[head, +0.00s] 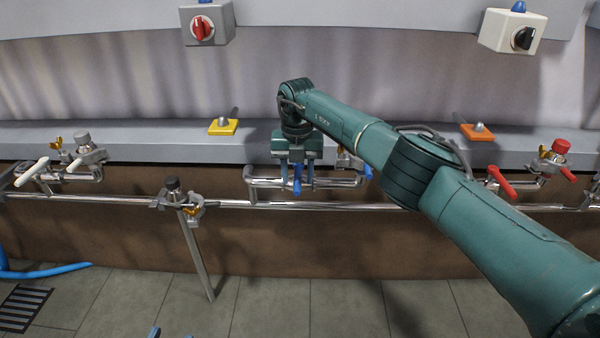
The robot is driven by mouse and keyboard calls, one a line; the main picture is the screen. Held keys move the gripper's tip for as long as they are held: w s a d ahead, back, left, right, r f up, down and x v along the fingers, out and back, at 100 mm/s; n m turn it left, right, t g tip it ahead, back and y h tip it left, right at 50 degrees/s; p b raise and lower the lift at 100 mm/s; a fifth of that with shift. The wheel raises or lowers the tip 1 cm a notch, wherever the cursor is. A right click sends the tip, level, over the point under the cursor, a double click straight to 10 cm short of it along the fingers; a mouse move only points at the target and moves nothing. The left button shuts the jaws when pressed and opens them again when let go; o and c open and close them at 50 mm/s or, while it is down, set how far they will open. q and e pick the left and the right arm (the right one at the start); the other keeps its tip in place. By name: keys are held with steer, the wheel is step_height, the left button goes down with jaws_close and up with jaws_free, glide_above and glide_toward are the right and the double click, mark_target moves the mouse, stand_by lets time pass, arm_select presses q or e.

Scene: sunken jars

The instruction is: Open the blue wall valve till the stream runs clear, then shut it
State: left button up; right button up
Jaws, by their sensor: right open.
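The blue valve handle (297,187) hangs on a chrome pipe fitting in the middle of the wall rail. My right gripper (297,182) points down over it from above. Its fingers are open, one on each side of the handle; I cannot tell whether they touch it. The gripper body and arm hide much of the valve behind. A second blue handle (368,172) shows partly behind my right arm. No running water can be made out. My left gripper is not clearly in view.
Red handles (501,182) are on the right fitting and a white handle (31,172) on the left. A black-capped fitting (173,184) stands at the front rail. A grey ledge (160,140) runs above. A blue hose (45,271) and floor drain (22,307) lie lower left.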

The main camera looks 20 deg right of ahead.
steer(key=shift+w+f+b, duration=0.1)
steer(key=shift+f+b, duration=0.75)
steer(key=shift+f, duration=0.55)
steer(key=shift+c, duration=0.5)
